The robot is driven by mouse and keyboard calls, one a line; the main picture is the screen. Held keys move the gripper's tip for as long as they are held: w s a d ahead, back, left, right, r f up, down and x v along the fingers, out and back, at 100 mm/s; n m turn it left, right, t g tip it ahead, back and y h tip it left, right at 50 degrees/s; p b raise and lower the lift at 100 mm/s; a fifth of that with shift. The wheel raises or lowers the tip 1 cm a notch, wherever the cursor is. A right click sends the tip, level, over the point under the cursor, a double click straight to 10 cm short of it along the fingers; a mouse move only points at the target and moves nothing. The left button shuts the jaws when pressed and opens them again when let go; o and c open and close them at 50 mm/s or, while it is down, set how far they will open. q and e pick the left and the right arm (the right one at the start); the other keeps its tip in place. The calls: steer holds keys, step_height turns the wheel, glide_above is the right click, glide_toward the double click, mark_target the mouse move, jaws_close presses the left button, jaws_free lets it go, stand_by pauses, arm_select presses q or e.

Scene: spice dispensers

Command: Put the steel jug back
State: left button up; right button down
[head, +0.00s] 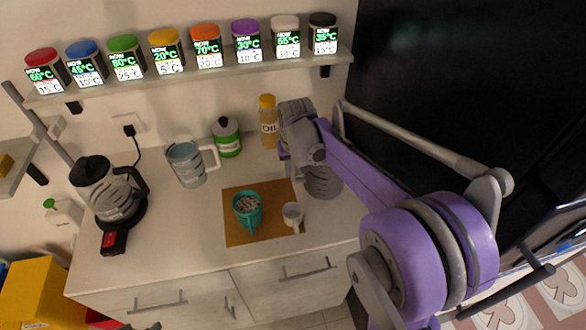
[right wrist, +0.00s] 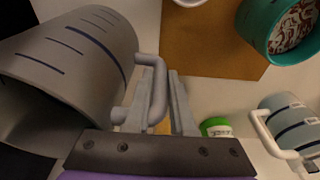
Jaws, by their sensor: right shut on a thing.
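The steel jug (head: 322,182) is a grey cylinder at the right end of the counter, partly hidden under my right wrist. In the right wrist view the steel jug (right wrist: 75,65) fills the left side, with dark measuring lines on its wall. My right gripper (right wrist: 165,88) is shut on its handle; in the head view my wrist hides the fingertips. Whether the jug's base touches the counter cannot be told. My left gripper is not in view.
A brown mat (head: 238,234) holds a teal mug (head: 247,210) and a small white cup (head: 292,215). A kettle (head: 105,190) is left. A shelf (head: 200,78) of spice dispensers hangs above.

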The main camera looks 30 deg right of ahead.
steer(key=c, duration=1.2)
jaws_free()
steer(key=shift+f, duration=0.2)
steer(key=o, duration=0.4)
steer(key=shift+o, duration=0.2)
steer(key=shift+r, duration=0.1)
step_height(320, 180, up, 12)
steer(key=s, duration=0.2)
steer(key=s+a+f+n+t, duration=0.2)
steer(key=s+a+f, duration=0.4)
steer(key=s, duration=0.3)
steer(key=s+a+f+n+t, duration=0.1)
steer(key=s+a+f, duration=0.5)
steer(key=s, duration=0.3)
steer(key=shift+s+f+n+t+y+p, duration=0.2)
steer(key=shift+s+n+t+y+p, duration=0.1)
steer(key=shift+s+n+t+p, duration=0.15)
